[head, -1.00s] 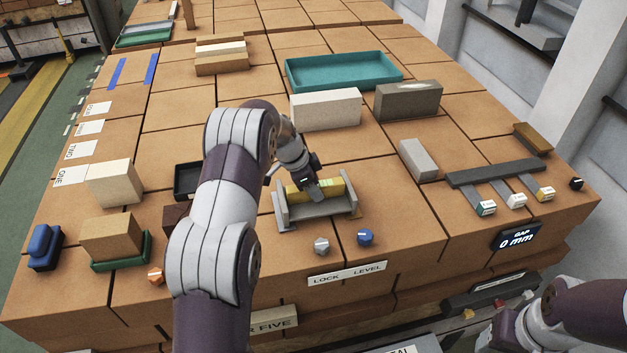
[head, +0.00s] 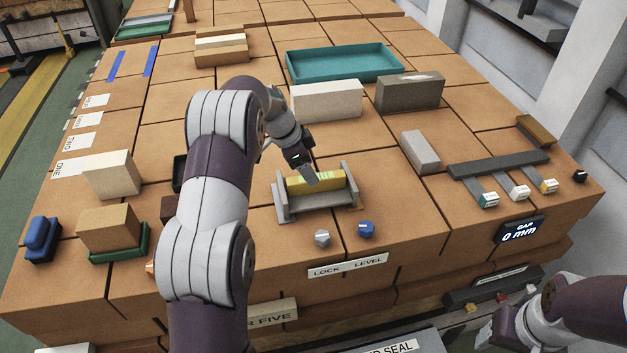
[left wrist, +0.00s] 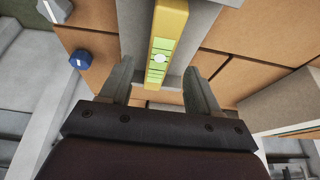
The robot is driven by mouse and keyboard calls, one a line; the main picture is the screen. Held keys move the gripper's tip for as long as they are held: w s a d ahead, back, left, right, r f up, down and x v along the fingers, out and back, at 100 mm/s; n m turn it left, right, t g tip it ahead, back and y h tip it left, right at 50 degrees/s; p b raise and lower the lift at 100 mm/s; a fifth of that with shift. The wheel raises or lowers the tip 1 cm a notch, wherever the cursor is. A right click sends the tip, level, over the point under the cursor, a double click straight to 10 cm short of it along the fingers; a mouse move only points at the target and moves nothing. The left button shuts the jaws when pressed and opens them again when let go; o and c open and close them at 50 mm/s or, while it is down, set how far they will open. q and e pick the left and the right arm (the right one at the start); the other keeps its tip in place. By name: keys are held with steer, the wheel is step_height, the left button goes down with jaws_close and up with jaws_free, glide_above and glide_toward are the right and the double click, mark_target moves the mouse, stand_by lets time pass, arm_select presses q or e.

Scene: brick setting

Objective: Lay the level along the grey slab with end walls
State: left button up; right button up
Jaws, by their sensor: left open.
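The yellow level (head: 325,181) with green windows lies lengthwise on the grey slab with end walls (head: 318,203), between the two walls. In the left wrist view the level (left wrist: 167,35) rests along the grey slab (left wrist: 199,40). My left gripper (head: 311,177) is open just above the level. Its two fingers (left wrist: 158,90) stand apart on either side of the level's line in the left wrist view, with nothing held. My right arm shows at the lower right of the head view, but I cannot tell the state of its gripper (head: 488,342).
Grey knob (head: 321,239) and blue knob (head: 367,229) stand in front of the slab. A white block (head: 327,101) and a dark grey block (head: 409,92) stand behind it. A teal tray (head: 343,76) is farther back. Bare brick lies right of the slab.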

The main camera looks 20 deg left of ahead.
arm_select(q)
steer(key=p+v, duration=0.4)
steer(key=v, duration=0.3)
steer(key=s+d+f+n+y, duration=0.1)
steer(key=s+d+n, duration=0.4)
steer(key=s, duration=0.7)
steer(key=s+d+f+n+g+y, duration=0.1)
steer(key=s+d+n, duration=0.4)
steer(key=s, duration=0.8)
steer(key=d+y, duration=0.1)
steer(key=d, duration=0.2)
steer(key=shift+s+g+y, duration=0.2)
steer(key=shift+g+y, duration=0.1)
steer(key=shift+w+f, duration=0.1)
steer(key=shift+w, duration=0.05)
